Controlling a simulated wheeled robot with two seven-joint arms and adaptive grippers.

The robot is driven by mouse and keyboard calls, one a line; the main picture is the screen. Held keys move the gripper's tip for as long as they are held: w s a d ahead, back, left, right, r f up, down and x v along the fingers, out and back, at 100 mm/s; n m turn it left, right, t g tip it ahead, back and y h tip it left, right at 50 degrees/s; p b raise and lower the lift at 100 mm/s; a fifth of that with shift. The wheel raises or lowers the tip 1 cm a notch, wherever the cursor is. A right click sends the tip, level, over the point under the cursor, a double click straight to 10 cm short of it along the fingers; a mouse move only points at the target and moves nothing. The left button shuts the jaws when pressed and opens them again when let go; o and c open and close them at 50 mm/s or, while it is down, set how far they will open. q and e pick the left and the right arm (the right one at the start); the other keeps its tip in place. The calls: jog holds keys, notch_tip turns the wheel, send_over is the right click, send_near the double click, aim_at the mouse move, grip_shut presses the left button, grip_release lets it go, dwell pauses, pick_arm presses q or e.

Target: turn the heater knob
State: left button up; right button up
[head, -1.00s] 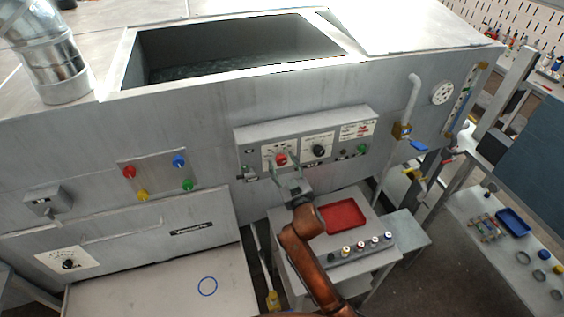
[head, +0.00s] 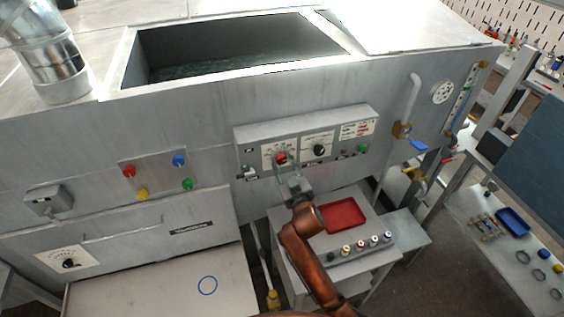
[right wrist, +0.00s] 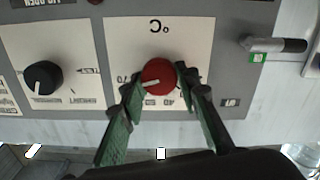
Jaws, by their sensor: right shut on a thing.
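The red heater knob (head: 281,158) sits on a white °C scale plate on the control box of the grey machine. It also shows in the right wrist view (right wrist: 158,77), where its white pointer line points left in the picture. My right gripper (head: 284,167) reaches up to it from below. Its two green-padded fingers (right wrist: 164,88) stand on either side of the knob and are shut on it. The fingers cover part of the scale. My left gripper is not in view.
A black knob (head: 319,150) is beside the scale plate. A small lever with a green tag (right wrist: 258,57) sticks out on the other side. A green button (head: 362,148) is at the box's right end. Below stands a small table with a red tray (head: 342,215).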

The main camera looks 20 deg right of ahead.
jog(key=n+p, duration=0.2)
jog(key=n, duration=0.2)
jog(key=shift+a+n+p, duration=0.15)
jog(key=shift+n+p, duration=0.9)
jog(key=shift+n, duration=1.15)
jog(key=shift+f, duration=0.1)
jog(key=o, duration=1.2)
jog(key=shift+c, duration=0.2)
